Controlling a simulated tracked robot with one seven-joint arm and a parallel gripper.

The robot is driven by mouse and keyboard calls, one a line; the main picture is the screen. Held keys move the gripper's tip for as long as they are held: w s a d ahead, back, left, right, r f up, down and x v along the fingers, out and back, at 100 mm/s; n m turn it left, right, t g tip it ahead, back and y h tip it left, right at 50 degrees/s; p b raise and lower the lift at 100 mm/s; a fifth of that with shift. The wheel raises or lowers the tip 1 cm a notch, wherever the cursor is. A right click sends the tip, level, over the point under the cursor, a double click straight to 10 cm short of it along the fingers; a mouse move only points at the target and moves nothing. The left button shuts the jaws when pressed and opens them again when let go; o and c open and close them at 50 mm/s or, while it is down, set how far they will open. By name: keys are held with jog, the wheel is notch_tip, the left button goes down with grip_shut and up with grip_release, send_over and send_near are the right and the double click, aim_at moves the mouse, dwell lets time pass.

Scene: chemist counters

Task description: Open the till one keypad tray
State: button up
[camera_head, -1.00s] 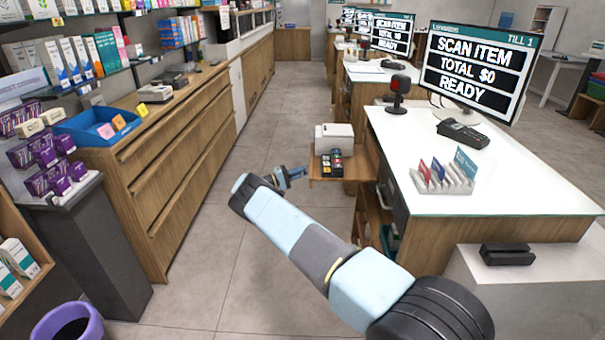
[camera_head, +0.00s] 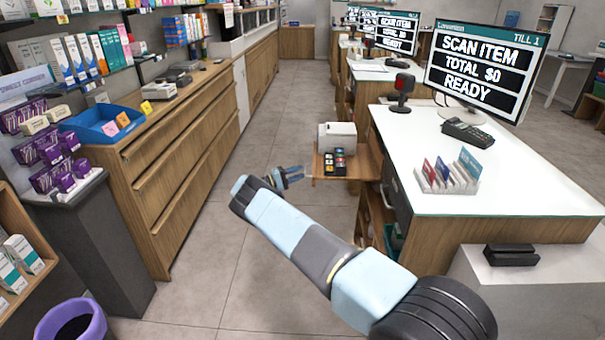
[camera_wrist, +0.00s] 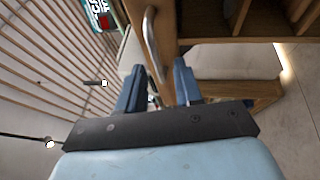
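The till one keypad tray (camera_head: 355,171) is a wooden shelf jutting left from the side of the till counter. A keypad with coloured keys (camera_head: 334,162) and a white boxy device (camera_head: 338,136) are on or beside it. My gripper (camera_head: 298,174) is just left of the tray's outer end. In the wrist view, a curved metal handle (camera_wrist: 151,40) stands along a wooden panel. My gripper (camera_wrist: 158,75) has its two blue fingers apart, with the handle's lower end appearing between them. I cannot tell whether they touch it.
The white-topped till counter (camera_head: 400,140) is at right with the TILL 1 screen (camera_head: 480,68), a card terminal (camera_head: 467,132) and a card rack (camera_head: 450,175). Wooden drawers (camera_head: 185,150) line the left. The floor aisle (camera_head: 270,110) between is clear. A purple bin (camera_head: 80,310) stands front left.

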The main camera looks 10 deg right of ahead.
jog(key=v, duration=1.1)
jog(key=shift+a+f, duration=0.15)
jog(key=shift+a, duration=0.05)
jog(key=shift+d, duration=0.1)
